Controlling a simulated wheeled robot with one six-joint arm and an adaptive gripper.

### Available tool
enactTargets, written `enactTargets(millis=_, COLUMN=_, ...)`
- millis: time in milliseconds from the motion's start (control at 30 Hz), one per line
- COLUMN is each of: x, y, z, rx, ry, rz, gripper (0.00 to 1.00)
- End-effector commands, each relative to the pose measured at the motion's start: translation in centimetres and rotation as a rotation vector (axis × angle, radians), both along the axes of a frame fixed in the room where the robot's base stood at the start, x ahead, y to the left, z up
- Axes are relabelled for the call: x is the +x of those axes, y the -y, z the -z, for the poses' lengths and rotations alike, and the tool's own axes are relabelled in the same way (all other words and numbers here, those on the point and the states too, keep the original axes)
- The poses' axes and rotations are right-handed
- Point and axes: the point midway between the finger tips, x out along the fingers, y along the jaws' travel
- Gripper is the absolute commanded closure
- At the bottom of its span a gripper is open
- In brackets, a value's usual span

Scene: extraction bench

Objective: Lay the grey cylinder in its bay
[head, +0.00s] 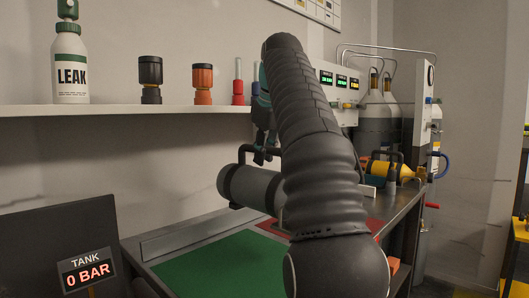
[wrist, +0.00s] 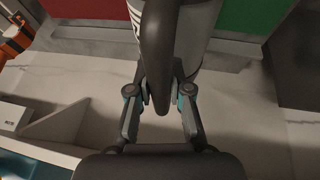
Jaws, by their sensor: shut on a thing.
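The grey cylinder (head: 252,188) lies on its side above the bench, partly hidden behind my arm. It has dark bands and a black handle. My gripper (head: 262,150) is shut on that handle. In the wrist view the fingers (wrist: 161,97) close on either side of the dark handle (wrist: 162,45), with the grey body (wrist: 197,35) beyond it. A green area (head: 215,265) and a red area (head: 273,228) mark the bench top below the cylinder. Which of them is the cylinder's bay, I cannot tell.
A shelf (head: 150,109) on the wall holds a LEAK bottle (head: 71,68) and several small fittings. A yellow cylinder (head: 381,170) lies at the bench's far end. A gauge panel (head: 339,85) and grey tanks stand behind it. A dark TANK display (head: 87,268) is at front left.

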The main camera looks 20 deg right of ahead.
Motion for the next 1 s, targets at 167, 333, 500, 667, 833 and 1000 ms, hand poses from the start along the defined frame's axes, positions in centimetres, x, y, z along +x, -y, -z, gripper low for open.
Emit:
enactTargets(millis=167, x=-0.1, y=-0.1, z=1.1, rx=-0.002, ry=0.008, rz=0.0, gripper=1.0)
enactTargets(millis=333, x=-0.1, y=0.0, z=2.1, rx=-0.002, ry=0.008, rz=0.0, gripper=1.0)
enactTargets(millis=500, x=-0.1, y=-0.1, z=3.2, rx=-0.002, ry=0.008, rz=0.0, gripper=1.0)
enactTargets(millis=667, x=-0.1, y=0.0, z=4.2, rx=-0.002, ry=0.008, rz=0.0, gripper=1.0)
enactTargets(millis=833, x=-0.1, y=0.0, z=5.2, rx=-0.002, ry=0.008, rz=0.0, gripper=1.0)
enactTargets(millis=1000, x=-0.1, y=0.0, z=6.3, rx=-0.002, ry=0.008, rz=0.0, gripper=1.0)
